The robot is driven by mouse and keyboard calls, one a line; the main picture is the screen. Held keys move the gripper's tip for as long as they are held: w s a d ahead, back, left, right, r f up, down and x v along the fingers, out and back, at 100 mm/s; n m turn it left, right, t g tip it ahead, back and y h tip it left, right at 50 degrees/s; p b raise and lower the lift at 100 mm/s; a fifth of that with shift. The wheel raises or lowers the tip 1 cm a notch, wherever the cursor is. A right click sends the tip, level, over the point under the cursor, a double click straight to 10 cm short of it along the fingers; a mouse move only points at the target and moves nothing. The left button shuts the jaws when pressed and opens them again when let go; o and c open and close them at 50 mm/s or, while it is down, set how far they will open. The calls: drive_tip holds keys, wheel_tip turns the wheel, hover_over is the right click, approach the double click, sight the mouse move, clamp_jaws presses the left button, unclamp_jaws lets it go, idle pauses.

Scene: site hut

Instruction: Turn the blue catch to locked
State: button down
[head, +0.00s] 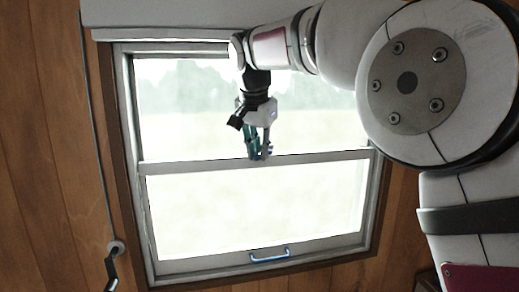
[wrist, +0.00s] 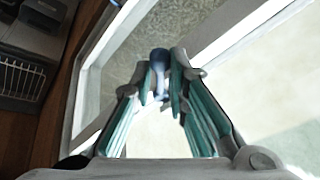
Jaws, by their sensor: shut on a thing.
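The blue catch (wrist: 158,62) sits on the meeting rail of the window (head: 210,168). In the wrist view it shows between the tips of my gripper (wrist: 163,85), which are shut on it. In the head view my gripper (head: 259,150) points down at the middle of the rail and mostly hides the catch. Which way the catch is turned is hard to tell.
A blue pull handle (head: 270,255) is on the bottom rail of the lower sash. A crank on a cord (head: 112,262) hangs on the wood wall at the left. A wire basket (wrist: 22,80) shows at the wrist view's left.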

drive_tip(key=c, duration=1.6)
unclamp_jaws()
drive_tip(key=shift+c, duration=0.2)
drive_tip(key=v, duration=1.2)
